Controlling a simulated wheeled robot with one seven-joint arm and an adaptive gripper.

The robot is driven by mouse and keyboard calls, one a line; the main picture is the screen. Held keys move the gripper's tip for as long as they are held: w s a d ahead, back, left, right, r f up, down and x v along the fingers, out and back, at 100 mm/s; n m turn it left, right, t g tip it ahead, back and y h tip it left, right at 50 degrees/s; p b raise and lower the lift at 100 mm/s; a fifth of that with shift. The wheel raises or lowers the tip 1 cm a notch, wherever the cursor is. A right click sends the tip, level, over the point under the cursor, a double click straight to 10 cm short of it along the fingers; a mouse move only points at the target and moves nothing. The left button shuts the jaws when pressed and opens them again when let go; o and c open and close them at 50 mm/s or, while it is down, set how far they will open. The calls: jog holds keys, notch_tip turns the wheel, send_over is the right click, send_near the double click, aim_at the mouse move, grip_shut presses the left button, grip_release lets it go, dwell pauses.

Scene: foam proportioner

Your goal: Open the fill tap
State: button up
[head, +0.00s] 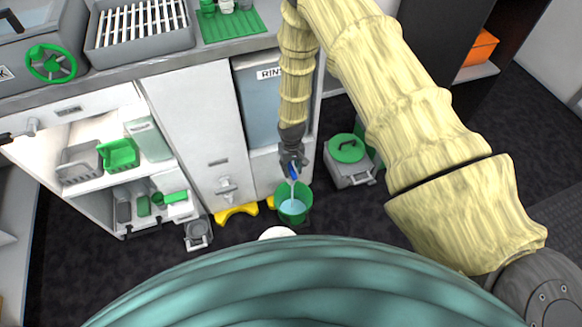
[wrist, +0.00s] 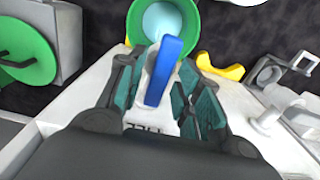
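The fill tap has a blue lever (wrist: 165,72) on a pale body. The lever also shows in the head view (head: 294,172), just below my gripper (head: 292,160). In the wrist view my gripper (wrist: 160,92) has its dark teal-padded fingers spread on both sides of the lever. Pale tap body shows in the gap between lever and left finger; contact on the right is unclear. Partly hidden lettering sits on the panel behind the fingers. Below the tap stands a green bucket (head: 306,216), with a light blue surface inside it. It also shows in the wrist view (wrist: 136,22).
A grey container with a green lid (head: 347,149) stands right of the bucket. Yellow feet (head: 236,214) and a small grey holder (head: 198,234) are to the left. Another tap (head: 227,188) sits on the white cabinet front (head: 190,110). Open dark floor lies in front.

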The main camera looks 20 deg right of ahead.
aim_at(291, 169)
jog(key=shift+r, duration=0.1)
notch_tip(291, 169, up, 12)
dwell(0.9)
dwell(0.4)
jog(key=s+d+f, duration=0.1)
jog(key=s+f, duration=0.3)
jog(key=s, duration=0.5)
jog(key=s+f, duration=0.4)
jog(key=s, duration=0.4)
jog(key=s+d+m, duration=0.1)
jog(key=s+d, duration=0.1)
jog(key=s, duration=1.7)
notch_tip(291, 169, up, 17)
jog(key=p, duration=1.7)
jog(key=shift+s, duration=0.25)
